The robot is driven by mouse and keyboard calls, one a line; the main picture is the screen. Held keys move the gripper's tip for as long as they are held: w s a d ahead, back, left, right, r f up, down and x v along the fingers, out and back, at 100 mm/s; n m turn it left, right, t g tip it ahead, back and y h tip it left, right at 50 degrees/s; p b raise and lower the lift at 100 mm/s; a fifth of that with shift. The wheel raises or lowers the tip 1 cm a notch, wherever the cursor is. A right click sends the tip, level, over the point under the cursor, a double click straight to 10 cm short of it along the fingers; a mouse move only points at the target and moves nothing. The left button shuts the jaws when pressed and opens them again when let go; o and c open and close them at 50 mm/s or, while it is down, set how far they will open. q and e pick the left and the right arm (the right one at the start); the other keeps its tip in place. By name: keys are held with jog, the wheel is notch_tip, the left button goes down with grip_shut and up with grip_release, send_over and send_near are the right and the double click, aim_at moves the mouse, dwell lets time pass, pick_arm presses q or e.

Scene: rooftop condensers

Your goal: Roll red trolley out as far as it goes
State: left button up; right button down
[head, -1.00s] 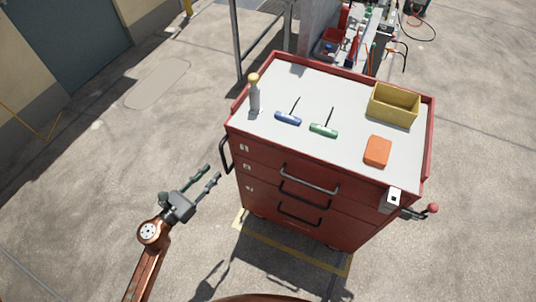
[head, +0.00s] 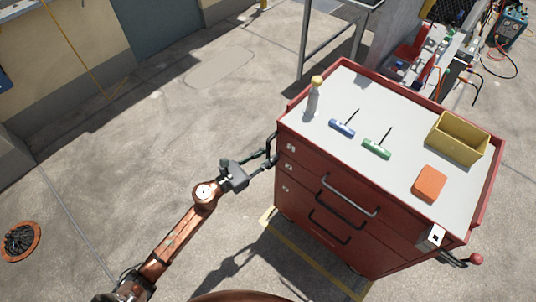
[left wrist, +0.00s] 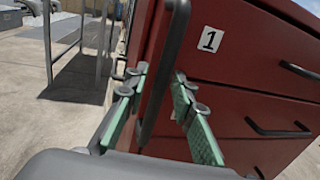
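The red trolley (head: 335,215) is a drawer cabinet with a pale grey top, standing right of centre in the head view. Its black side handle (head: 271,145) is on the left side; in the left wrist view this handle (left wrist: 164,65) runs upright beside the drawer marked 1. My left gripper (head: 266,157) is at this handle. In the left wrist view its green-padded fingers (left wrist: 160,78) are open, one on each side of the handle, with gaps showing. My right gripper is not in view.
On the trolley top are a bottle (head: 313,98), blue (head: 342,128) and green (head: 377,149) T-handled tools, an orange block (head: 430,183) and a yellow bin (head: 458,139). A red-knobbed lever (head: 475,259) sticks out front right.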

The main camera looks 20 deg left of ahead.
pick_arm(q)
grip_shut()
dwell(0.7)
